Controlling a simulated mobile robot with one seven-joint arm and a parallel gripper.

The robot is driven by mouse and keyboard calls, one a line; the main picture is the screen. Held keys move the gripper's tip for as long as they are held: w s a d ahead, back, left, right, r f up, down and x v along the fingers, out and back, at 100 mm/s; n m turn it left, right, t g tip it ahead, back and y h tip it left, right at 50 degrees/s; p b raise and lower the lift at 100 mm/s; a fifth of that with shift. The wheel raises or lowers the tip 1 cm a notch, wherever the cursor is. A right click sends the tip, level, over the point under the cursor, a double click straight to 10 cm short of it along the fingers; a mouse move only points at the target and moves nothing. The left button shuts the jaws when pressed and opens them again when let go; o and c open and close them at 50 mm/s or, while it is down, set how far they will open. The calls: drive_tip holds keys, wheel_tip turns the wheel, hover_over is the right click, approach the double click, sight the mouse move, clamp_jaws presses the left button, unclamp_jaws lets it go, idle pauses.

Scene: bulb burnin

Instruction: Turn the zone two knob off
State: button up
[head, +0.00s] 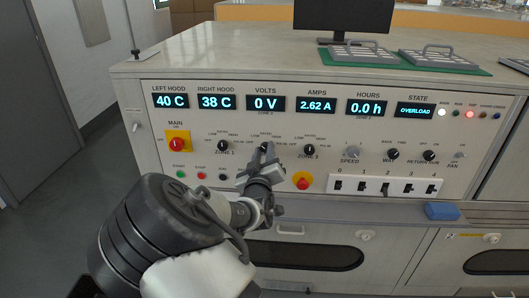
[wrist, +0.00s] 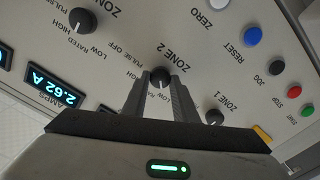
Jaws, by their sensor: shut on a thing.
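The zone two knob (wrist: 160,76) is black and sits between my gripper's fingertips, beside the ZONE 2 lettering in the upside-down wrist view. A pale mark shows on its lower side there; its exact setting is hard to read. My gripper (wrist: 160,88) is shut on this knob at the panel. In the head view, my gripper (head: 267,152) reaches the middle of the knob row and mostly hides the knob. The zone one knob (head: 222,145) is to its left and another black knob (head: 309,149) to its right. The STATE display (head: 415,111) reads OVERLOAD.
The panel (head: 330,128) carries a red and yellow main switch (head: 177,143), a red mushroom button (head: 302,181) below right of my gripper, and a white strip of switches (head: 385,188). A blue block (head: 442,211) lies on the ledge. Trays (head: 360,54) stand on top.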

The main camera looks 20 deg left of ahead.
drive_tip(key=n, duration=0.6)
drive_tip(key=shift+n+p, duration=0.3)
drive_tip(key=shift+n, duration=0.1)
drive_tip(key=shift+f, duration=0.1)
idle(0.3)
drive_tip(key=o, duration=1.1)
drive_tip(key=shift+c, duration=0.2)
drive_tip(key=p+v, duration=0.2)
drive_tip(key=v, duration=1.5)
drive_tip(key=shift+s, duration=0.25)
drive_tip(key=shift+a, duration=0.1)
